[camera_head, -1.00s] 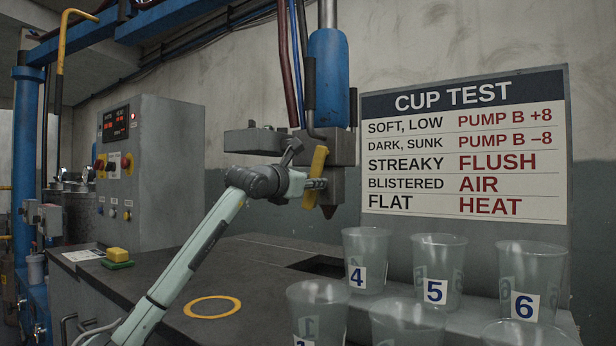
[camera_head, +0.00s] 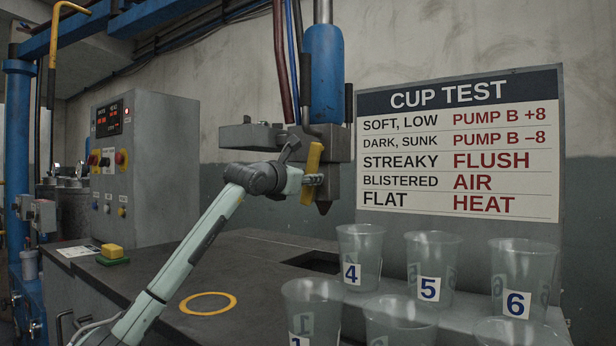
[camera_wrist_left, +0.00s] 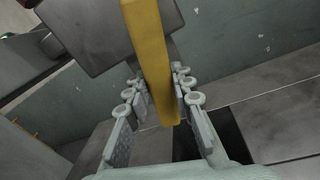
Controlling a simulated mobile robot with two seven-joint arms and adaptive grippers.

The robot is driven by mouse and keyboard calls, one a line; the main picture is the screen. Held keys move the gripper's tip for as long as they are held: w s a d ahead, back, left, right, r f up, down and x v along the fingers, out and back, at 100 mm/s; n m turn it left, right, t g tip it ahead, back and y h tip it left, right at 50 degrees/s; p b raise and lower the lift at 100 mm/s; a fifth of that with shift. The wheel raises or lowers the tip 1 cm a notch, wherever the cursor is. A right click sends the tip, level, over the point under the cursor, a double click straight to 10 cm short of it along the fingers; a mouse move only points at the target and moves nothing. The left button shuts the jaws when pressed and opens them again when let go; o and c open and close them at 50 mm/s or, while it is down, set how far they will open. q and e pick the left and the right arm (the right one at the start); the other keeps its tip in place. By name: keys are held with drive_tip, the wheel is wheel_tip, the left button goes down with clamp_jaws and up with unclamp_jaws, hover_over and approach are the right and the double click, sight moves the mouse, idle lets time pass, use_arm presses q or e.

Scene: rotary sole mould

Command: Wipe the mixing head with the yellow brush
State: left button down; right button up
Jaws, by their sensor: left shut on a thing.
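The mixing head (camera_head: 334,178) is a dark grey block with a pointed nozzle, hanging below a blue cylinder. The yellow brush (camera_head: 311,172) is held upright, tilted a little, in front of the head's left side. My left gripper (camera_head: 312,180) is shut on the brush. The brush (camera_wrist_left: 151,60) also shows in the left wrist view, between the two fingers of the gripper (camera_wrist_left: 157,95). The brush overlaps the head in the picture; I cannot tell whether they touch. The bristles cannot be made out. My right gripper is out of view.
Several clear numbered cups (camera_head: 361,258) stand at the right. A cup test sign (camera_head: 459,145) is behind them. A dark opening (camera_head: 316,262) lies in the bench below the head. A yellow ring (camera_head: 208,303), a green-and-yellow block (camera_head: 112,254) and a control box (camera_head: 150,165) are at the left.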

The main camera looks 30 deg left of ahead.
use_arm(q)
drive_tip(key=shift+w, duration=0.4)
drive_tip(key=shift+d, duration=0.1)
drive_tip(key=shift+d+f, duration=0.15)
drive_tip(key=shift+d, duration=0.65)
drive_tip(key=shift+s+d+b, duration=0.1)
drive_tip(key=shift+d+b, duration=0.4)
drive_tip(key=shift+d, duration=0.75)
drive_tip(key=shift+s+a, duration=0.15)
drive_tip(key=shift+a, duration=2)
